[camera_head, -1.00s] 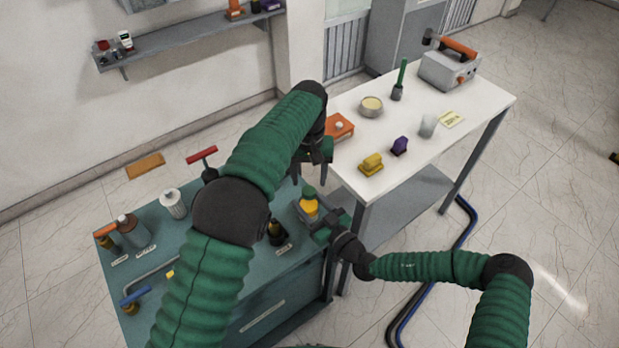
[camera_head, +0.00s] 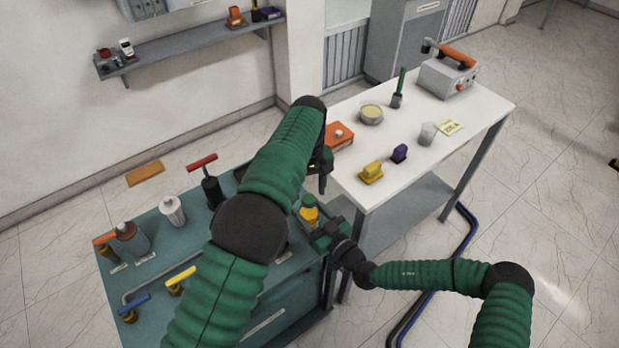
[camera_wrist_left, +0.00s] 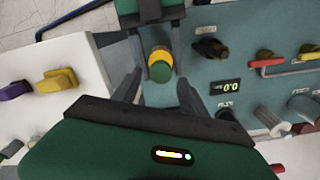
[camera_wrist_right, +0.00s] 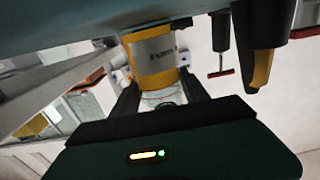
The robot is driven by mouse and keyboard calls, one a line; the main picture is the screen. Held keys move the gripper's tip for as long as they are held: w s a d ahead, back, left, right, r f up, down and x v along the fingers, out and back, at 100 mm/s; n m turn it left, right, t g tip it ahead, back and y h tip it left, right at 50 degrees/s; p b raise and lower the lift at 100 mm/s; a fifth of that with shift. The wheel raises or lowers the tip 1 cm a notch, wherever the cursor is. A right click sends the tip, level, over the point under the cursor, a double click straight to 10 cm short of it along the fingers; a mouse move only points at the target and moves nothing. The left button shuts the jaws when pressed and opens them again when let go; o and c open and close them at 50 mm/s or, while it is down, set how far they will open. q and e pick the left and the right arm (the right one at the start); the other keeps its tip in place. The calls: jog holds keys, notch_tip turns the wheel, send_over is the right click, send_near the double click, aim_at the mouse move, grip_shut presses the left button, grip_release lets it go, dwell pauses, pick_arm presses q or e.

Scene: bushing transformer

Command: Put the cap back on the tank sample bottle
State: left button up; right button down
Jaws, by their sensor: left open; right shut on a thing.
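The sample bottle (camera_head: 309,215) is yellow and stands at the right end of the teal bench. In the left wrist view the bottle (camera_wrist_left: 158,52) shows a green round top, which looks like the cap (camera_wrist_left: 160,71), on it. My right gripper (camera_head: 322,233) is shut on the bottle from the right. The right wrist view shows the bottle (camera_wrist_right: 153,62) and its label, upside down between the fingers. My left gripper (camera_wrist_left: 158,92) is open and empty above the bottle, its fingers spread to either side of the green top. Whether the cap is seated cannot be told.
The white table (camera_head: 440,160) behind holds a yellow block (camera_head: 371,172), a purple block (camera_head: 399,153) and an orange box (camera_head: 338,136). On the teal bench (camera_head: 160,235) stand valves and a red T-handle (camera_head: 202,163). My left arm hides part of the bench.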

aim_at(309, 198)
pick_arm(q)
jog(key=shift+f, duration=1.55)
grip_shut()
jog(key=shift+o, duration=0.8)
grip_release()
jog(key=shift+r, duration=0.1)
notch_tip(309, 198, up, 12)
pick_arm(e)
jog(key=shift+c, duration=2.4)
grip_release()
